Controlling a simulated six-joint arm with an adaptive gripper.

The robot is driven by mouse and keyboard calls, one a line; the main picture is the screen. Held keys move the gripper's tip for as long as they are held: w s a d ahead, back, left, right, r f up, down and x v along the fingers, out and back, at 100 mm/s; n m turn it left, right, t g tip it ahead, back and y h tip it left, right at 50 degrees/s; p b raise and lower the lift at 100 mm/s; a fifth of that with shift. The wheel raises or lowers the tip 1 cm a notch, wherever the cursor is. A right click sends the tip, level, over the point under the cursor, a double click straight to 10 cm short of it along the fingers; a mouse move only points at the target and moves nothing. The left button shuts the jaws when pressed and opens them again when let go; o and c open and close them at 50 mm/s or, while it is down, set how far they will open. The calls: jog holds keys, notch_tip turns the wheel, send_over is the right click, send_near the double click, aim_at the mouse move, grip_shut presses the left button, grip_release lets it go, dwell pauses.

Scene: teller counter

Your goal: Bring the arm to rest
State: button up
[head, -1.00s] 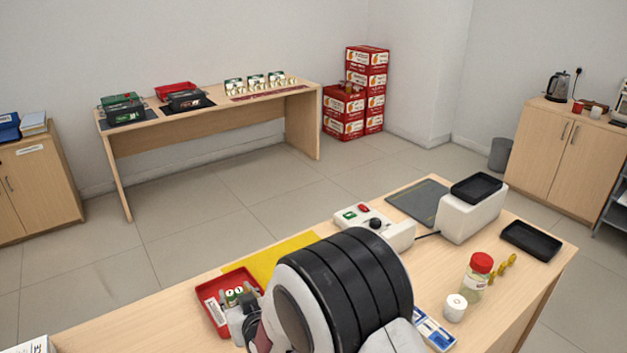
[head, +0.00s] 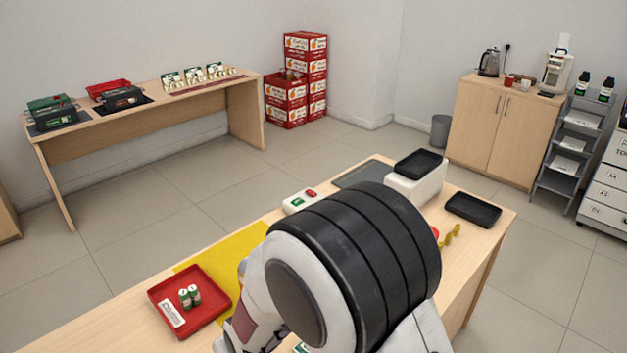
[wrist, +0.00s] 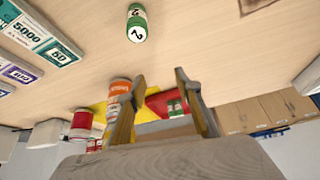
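My gripper (wrist: 160,78) is open in the wrist view, with nothing between its fingers. In the head view my own arm hides most of it. A red tray (head: 216,318) lies on the counter to the left of my arm. Small green-and-white rolls (head: 189,296) stand in it. The tray also shows beyond the fingers in the wrist view (wrist: 155,104). One more green roll (wrist: 137,23), marked 2, is on the wood surface at the top of the wrist view, apart from the fingers.
A yellow mat (head: 205,262) lies beside the tray. A white device with a black top tray (head: 419,163) and a flat black tray (head: 473,209) are at the counter's right. Printed cards (wrist: 38,33) and a red-labelled container (wrist: 81,125) show in the wrist view.

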jog(key=s+d+r+m+h, duration=0.1)
jog(key=s+d+r+m, duration=0.1)
jog(key=s+d+r, duration=0.4)
jog(key=s+d+r+m+h, duration=0.1)
jog(key=s+d+r+m, duration=0.1)
jog(key=s+d+r, duration=0.4)
jog(key=s+d+r+m+t+h, duration=0.1)
jog(key=s+d+r+m, duration=0.2)
jog(key=s+d+r, duration=0.4)
jog(key=d+r, duration=0.3)
jog(key=d, duration=0.4)
jog(key=d+r, duration=0.3)
jog(key=d, duration=0.5)
jog(key=shift+r+h, duration=0.3)
jog(key=shift+r, duration=0.1)
